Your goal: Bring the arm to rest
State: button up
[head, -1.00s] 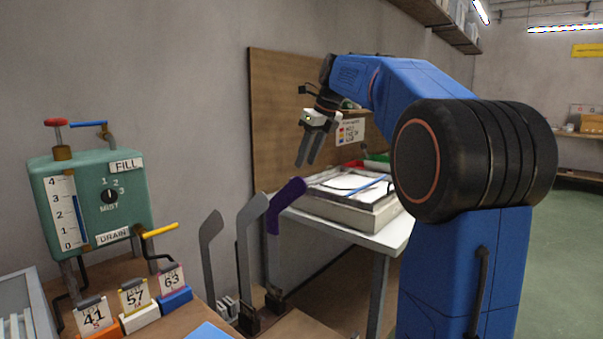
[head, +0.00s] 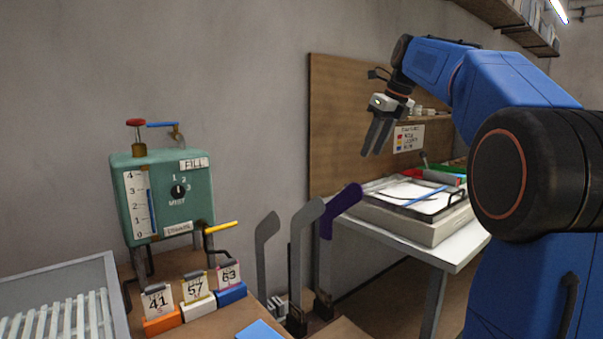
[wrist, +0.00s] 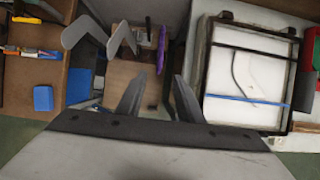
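My gripper (head: 377,137) hangs in the air with its fingers pointing down, above the gap between the sock boards and the white table. In the wrist view its two fingers (wrist: 158,100) are apart, with nothing between them. Two grey boards (head: 304,255) (head: 264,250) stand upright in dark holders. A purple-covered board (head: 341,208) stands just behind them; it also shows in the wrist view (wrist: 161,50). My gripper touches none of them.
The white table (head: 440,250) carries a framed tray (head: 395,222) with a blue rod. A teal tank (head: 165,190) with valves stands left, behind number cards 41, 57 and 63 (head: 228,275). A slatted grey tray (head: 70,285) is at far left.

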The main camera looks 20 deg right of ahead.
jog(key=s+a+f+n+h, duration=0.1)
jog(key=s+a+f+n, duration=0.4)
jog(key=s+f+n, duration=0.3)
jog(key=s+a+f+n, duration=0.6)
jog(key=s+n, duration=0.2)
jog(key=s, duration=0.2)
jog(key=s+a+f+n, duration=0.3)
jog(key=s+f+n, duration=1.2)
jog(key=f, duration=0.6)
jog(key=shift+s+n+h, duration=0.3)
jog(key=shift+s+h, duration=0.1)
jog(key=shift+s, duration=0.8)
